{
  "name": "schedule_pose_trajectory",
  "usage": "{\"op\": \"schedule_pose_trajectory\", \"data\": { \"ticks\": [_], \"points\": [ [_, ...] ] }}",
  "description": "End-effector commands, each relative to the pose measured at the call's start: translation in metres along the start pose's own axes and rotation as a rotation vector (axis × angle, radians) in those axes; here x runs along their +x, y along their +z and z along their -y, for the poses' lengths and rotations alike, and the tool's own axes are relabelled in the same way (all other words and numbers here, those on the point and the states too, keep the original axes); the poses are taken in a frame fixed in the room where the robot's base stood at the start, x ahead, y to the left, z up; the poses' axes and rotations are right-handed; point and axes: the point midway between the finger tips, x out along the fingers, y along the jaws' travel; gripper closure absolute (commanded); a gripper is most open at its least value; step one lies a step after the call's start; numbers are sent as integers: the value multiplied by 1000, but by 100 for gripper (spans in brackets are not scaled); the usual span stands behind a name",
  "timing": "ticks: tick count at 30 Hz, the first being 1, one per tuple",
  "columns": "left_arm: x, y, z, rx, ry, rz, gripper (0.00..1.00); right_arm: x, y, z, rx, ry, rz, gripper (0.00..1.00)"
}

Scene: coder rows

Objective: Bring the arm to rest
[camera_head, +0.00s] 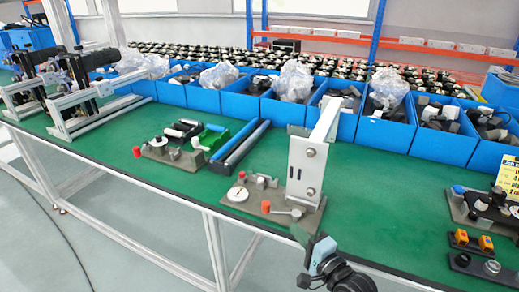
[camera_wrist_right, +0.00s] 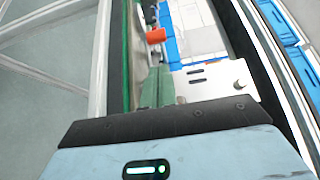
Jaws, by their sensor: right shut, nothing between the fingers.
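My right gripper (camera_head: 300,234) is at the lower middle of the head view, in front of the table's near edge. Its light blue and black wrist is below it. In the right wrist view its fingers (camera_wrist_right: 157,88) are together and hold nothing. They point toward a fixture with a pale upright plate (camera_head: 307,170) on the green table (camera_head: 140,184); the plate also shows in the wrist view (camera_wrist_right: 212,82). I cannot tell whether the fingers touch the fixture. My left gripper is not in view.
A fixture with a green block (camera_head: 205,138) stands left of the plate. Blue bins (camera_head: 390,134) line the table's back. A small dark box with orange buttons (camera_head: 474,241) is at the right. Bare green table lies right of the plate.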

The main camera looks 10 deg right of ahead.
Motion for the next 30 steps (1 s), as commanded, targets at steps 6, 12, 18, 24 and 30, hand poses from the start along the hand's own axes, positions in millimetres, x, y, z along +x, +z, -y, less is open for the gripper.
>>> {"op": "schedule_pose_trajectory", "data": {
  "ticks": [6, 12, 18, 24, 30],
  "points": [
    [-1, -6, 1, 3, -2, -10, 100, -33, 18, -38, -156, 92, -3, 100],
    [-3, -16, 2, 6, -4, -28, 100, -108, 50, -102, -505, 283, 32, 100],
    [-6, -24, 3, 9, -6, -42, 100, -197, 80, -154, -868, 490, 143, 100],
    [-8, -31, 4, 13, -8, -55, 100, -283, 103, -184, -1177, 663, 312, 100],
    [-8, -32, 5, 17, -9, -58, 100, -329, 113, -194, -1333, 744, 429, 100]
  ]
}}
